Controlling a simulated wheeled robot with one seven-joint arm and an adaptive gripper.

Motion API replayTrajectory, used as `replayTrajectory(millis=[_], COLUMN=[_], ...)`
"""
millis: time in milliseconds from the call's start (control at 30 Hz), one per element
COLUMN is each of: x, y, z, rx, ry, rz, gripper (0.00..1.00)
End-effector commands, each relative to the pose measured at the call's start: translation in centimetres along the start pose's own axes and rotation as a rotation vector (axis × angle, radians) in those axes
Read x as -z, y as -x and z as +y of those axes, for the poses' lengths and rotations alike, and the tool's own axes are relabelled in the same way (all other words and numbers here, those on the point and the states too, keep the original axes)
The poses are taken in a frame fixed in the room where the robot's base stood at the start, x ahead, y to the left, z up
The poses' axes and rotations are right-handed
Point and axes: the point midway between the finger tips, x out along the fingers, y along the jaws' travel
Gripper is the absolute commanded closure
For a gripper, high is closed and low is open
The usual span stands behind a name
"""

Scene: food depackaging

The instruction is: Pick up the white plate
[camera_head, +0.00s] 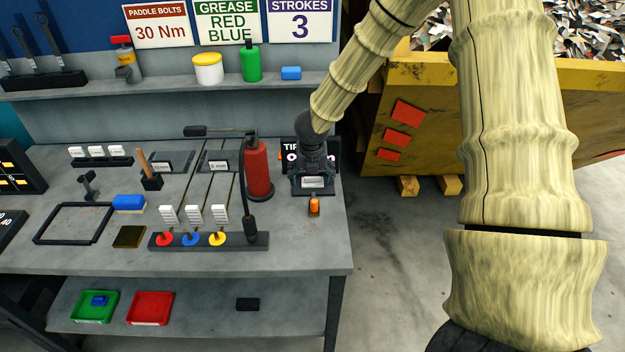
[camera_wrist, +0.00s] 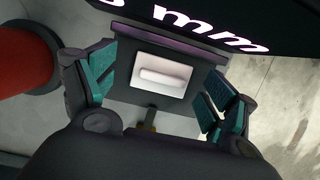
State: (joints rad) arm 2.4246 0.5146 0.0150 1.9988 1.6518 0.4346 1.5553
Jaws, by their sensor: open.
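The white plate (camera_wrist: 162,76) is a small light rectangle with a raised rounded bar on it. It lies on a dark base in the wrist view, below a black display with pale digits. In the head view the plate (camera_head: 313,183) shows small under my gripper (camera_head: 311,177), at the right end of the bench. My gripper (camera_wrist: 160,92) is open in the wrist view, with teal-padded fingers on the left and right of the plate and gaps on both sides. Nothing is held. Whether the fingertips reach the plate's height is unclear.
The black display (camera_head: 289,150) is just behind, and a small orange item (camera_head: 314,205) is in front. The bench's right edge is near. A strip with coloured knobs (camera_head: 209,240) lies front left.

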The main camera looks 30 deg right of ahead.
Motion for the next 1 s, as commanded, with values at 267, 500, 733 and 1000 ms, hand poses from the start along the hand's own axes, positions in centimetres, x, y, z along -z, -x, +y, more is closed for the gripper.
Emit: replayTrajectory(millis=[267, 500, 733, 1000], x=[-0.03, -0.02, -0.03, -0.11], y=[-0.60, -0.58, -0.55, -0.36], z=[-0.13, -0.07, -0.15, -0.11], rx=[0.000, 0.000, 0.000, -0.001], ry=[-0.001, -0.001, -0.002, -0.002], rz=[-0.001, -0.001, -0.001, -0.002], gripper=[0.14, 0.36, 0.67, 0.71])
